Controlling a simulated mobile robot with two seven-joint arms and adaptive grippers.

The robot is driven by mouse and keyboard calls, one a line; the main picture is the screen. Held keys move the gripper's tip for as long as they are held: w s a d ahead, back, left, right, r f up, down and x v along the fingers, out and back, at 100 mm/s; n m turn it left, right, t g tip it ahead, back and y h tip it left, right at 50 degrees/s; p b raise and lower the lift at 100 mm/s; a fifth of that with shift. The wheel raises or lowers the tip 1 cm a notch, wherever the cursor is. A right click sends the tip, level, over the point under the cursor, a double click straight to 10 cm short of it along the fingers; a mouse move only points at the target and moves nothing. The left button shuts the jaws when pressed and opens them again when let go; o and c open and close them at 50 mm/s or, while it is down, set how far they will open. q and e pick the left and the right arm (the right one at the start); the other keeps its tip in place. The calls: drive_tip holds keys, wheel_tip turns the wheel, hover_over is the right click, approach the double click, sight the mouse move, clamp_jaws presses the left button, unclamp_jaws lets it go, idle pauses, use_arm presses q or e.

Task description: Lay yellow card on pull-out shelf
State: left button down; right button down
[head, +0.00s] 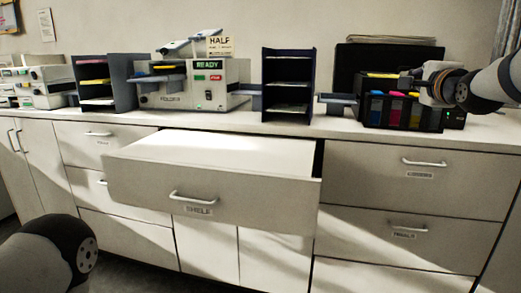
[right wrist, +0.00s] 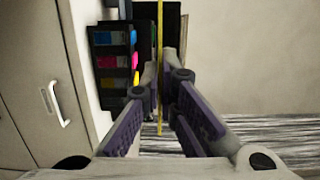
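The pull-out shelf (head: 225,152) is drawn out from the counter front, its pale top bare; its front has a handle and a label reading SHELF. My right gripper (head: 420,85) is over the right end of the counter, at the black holder. In the right wrist view its fingers (right wrist: 160,72) are closed together on the yellow card (right wrist: 160,28), which shows edge-on as a thin strip. In the head view a thin yellow strip (head: 380,75) shows left of the gripper, over the holder. My left arm shows at the lower left; its gripper is out of view.
A black holder (head: 375,112) with coloured fronts stands right on the counter. A dark rack (head: 288,82), a grey machine (head: 190,88) with a READY display and another rack (head: 95,85) holding coloured sheets stand further left. The space above the shelf is clear.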

drive_tip(key=s+a+f+n+g+y, duration=0.15)
drive_tip(key=s+f+y, duration=0.25)
drive_tip(key=f, duration=1)
drive_tip(key=s+a+f+n+t+y, duration=0.1)
drive_tip(key=s+f+n+y, duration=0.25)
drive_tip(key=f, duration=0.95)
drive_tip(key=s+a+f+n+g+y, duration=0.2)
drive_tip(key=s+a, duration=0.3)
drive_tip(key=s, duration=0.3)
drive_tip(key=s+a+f+n+g+y, duration=0.2)
drive_tip(key=s+a+y, duration=0.2)
drive_tip(key=s, duration=0.3)
drive_tip(key=s+a+f+n+g+y, duration=0.2)
drive_tip(key=s+a+n+g+y, duration=0.1)
drive_tip(key=s+a, duration=0.3)
drive_tip(key=s, duration=0.2)
drive_tip(key=shift+s, duration=0.3)
drive_tip(key=shift+a+f, duration=0.1)
